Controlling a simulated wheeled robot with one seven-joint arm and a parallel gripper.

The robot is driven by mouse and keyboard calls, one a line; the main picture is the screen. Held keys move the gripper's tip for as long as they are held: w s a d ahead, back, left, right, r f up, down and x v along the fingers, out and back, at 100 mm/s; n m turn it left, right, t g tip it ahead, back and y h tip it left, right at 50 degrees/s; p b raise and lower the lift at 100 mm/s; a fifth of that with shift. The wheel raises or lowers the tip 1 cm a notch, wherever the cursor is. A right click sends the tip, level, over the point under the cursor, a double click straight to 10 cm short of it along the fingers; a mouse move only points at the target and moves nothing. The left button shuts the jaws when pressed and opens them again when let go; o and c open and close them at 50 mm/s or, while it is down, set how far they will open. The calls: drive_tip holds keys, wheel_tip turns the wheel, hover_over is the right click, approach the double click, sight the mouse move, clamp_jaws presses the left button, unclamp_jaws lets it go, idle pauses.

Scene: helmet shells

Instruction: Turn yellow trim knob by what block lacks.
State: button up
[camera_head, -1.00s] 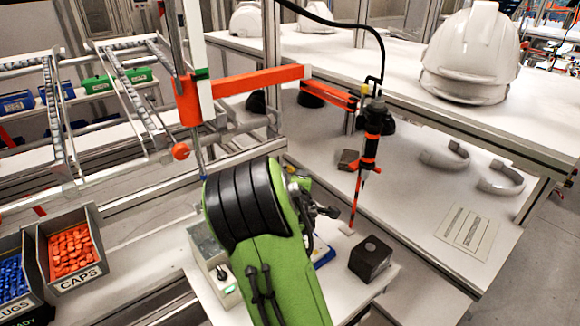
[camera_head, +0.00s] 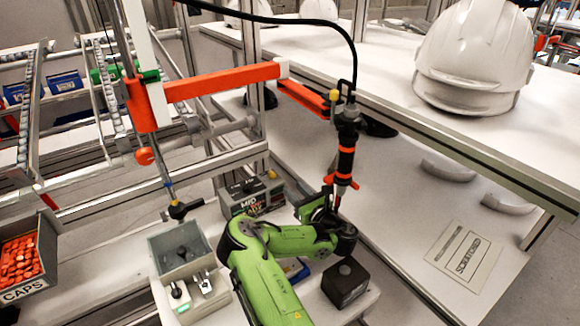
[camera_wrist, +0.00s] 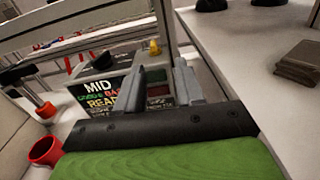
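The yellow trim knob (camera_wrist: 154,47) sits on top of a grey box (camera_wrist: 125,65) whose dark label reads "MID" and "READ…"; the rest is partly covered by my fingers. In the head view, the box (camera_head: 233,203) stands behind my arm with the small yellow knob (camera_head: 272,174) on top. My gripper (camera_wrist: 158,82) has its two grey fingers apart with nothing between them; it points at the box, short of the knob. In the head view the fingertips are hard to make out. A black block (camera_head: 345,284) with a round top feature sits right of my arm.
A hanging driver tool (camera_head: 346,150) on an orange arm (camera_head: 225,82) comes down close to my wrist. A grey open box (camera_head: 170,246), a caps bin (camera_head: 35,262) and a white helmet (camera_head: 474,60) stand around.

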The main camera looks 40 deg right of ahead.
sight(275, 175)
drive_tip(key=w+p, duration=0.1)
drive_tip(key=w, duration=1.1)
drive_tip(key=shift+a, duration=0.2)
drive_tip(key=shift+c, duration=0.3)
